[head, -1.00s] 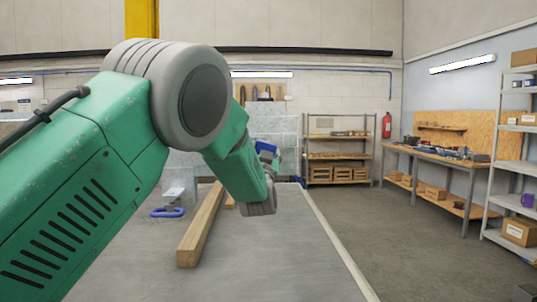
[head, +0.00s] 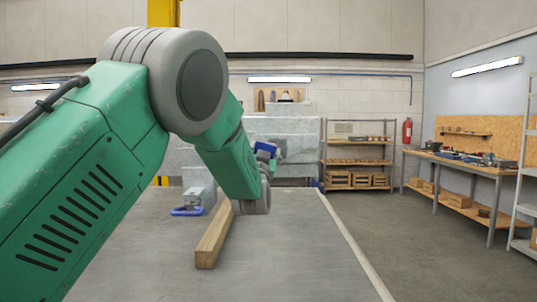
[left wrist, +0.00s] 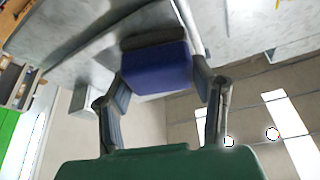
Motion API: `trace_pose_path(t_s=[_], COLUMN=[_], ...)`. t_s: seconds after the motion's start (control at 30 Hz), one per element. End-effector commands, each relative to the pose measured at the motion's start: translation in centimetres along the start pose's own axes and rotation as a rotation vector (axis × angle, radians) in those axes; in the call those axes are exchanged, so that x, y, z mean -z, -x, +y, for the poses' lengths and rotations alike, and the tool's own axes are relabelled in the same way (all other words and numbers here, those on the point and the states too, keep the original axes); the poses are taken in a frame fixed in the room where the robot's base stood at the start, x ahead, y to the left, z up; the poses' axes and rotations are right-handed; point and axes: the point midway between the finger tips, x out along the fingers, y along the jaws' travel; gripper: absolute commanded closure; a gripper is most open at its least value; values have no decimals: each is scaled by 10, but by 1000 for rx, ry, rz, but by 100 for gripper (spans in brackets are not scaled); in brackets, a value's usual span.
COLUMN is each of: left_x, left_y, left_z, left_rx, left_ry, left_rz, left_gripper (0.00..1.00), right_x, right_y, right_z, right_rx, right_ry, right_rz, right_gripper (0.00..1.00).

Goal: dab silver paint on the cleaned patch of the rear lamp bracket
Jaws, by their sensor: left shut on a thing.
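My left gripper (left wrist: 162,80) is shut on a blue block-shaped thing (left wrist: 156,68) with a dark grey end. The two fingers press on its sides in the left wrist view. In the head view the blue thing (head: 266,148) shows just past the end of my left arm, above the far part of the table. The arm hides most of the gripper there. I cannot make out the rear lamp bracket, its cleaned patch or any silver paint for certain. My right gripper is in neither view.
A grey table (head: 290,255) lies ahead, with a wooden beam (head: 214,238) and a blue-handled clamp (head: 187,210) on it. Grey metal panels (head: 290,127) stand behind. A shelf (head: 358,160) and a workbench (head: 470,165) stand farther off. The floor (head: 400,235) at right is clear.

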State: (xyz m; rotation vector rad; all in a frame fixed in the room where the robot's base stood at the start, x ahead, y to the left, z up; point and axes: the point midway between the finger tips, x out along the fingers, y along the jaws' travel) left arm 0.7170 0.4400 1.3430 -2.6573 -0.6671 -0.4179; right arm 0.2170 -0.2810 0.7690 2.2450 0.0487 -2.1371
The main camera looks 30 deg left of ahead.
Motion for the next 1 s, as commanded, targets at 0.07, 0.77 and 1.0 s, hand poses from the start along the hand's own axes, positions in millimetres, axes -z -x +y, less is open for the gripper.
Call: trace_pose_path(t_s=[0.07,0.77,1.0], left_x=[0,22,23], left_y=[0,55,55], left_z=[0,1,1], left_rx=[0,-1,0], left_ry=[0,-1,0], left_rz=[1,1,1], left_gripper=[72,72,72], right_x=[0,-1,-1], right_y=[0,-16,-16], right_z=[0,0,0], right_rx=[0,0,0], right_ry=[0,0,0], right_rz=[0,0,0], right_gripper=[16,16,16])
